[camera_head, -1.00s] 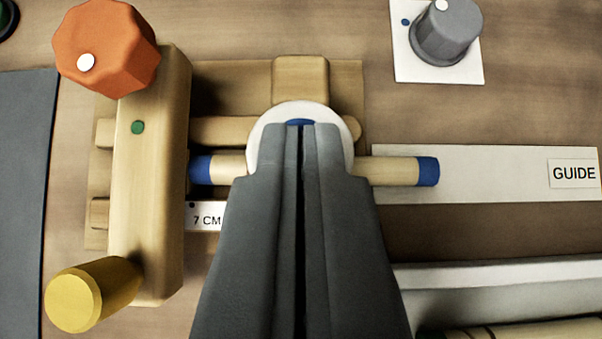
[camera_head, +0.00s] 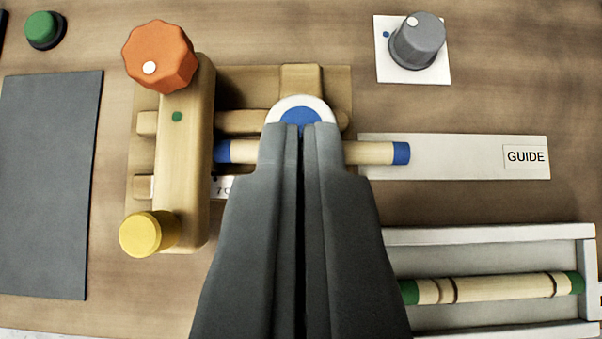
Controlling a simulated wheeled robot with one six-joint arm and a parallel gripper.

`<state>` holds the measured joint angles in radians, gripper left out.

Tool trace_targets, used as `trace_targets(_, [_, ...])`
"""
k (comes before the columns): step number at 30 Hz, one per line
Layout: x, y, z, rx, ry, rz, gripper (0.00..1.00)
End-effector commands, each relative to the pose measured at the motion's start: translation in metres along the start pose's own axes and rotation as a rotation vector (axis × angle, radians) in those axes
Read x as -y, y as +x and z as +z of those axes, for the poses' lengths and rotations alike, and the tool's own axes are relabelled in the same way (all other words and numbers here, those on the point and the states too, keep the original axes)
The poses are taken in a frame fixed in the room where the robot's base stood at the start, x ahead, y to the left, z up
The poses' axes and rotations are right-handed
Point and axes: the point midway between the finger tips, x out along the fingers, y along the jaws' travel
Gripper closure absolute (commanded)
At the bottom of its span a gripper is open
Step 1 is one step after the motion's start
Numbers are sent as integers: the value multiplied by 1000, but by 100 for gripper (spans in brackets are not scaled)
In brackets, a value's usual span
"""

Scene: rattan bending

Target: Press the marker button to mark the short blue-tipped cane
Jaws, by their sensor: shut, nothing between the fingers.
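The short blue-tipped cane (camera_head: 370,153) lies across the wooden jig (camera_head: 340,90), its blue ends showing to both sides of my gripper. The marker button, a white disc with a blue centre (camera_head: 300,114), sits over the cane at the jig. My gripper (camera_head: 303,128) is shut and empty, its tips at the lower edge of the blue centre in the picture. The fingers hide the middle of the cane and part of the disc. I cannot tell whether the tips touch the button.
A wooden bar with an orange knob (camera_head: 160,56) and a yellow handle (camera_head: 147,233) stands left. The GUIDE strip (camera_head: 450,165) runs right. A white tray (camera_head: 480,236) holds a green-tipped cane (camera_head: 495,288). A grey dial (camera_head: 417,45), green button (camera_head: 44,30) and dark mat (camera_head: 45,180) lie around.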

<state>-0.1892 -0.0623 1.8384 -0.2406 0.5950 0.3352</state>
Motion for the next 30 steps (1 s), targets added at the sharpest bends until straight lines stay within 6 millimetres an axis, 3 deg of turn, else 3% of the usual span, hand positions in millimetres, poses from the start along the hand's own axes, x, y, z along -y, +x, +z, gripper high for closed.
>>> trace_targets(6, [0,-43,-1,-4,0,-1,100])
trace_targets(12, [0,-66,-2,-4,0,-1,100])
trace_targets(30, [0,-72,-2,-3,0,0,100])
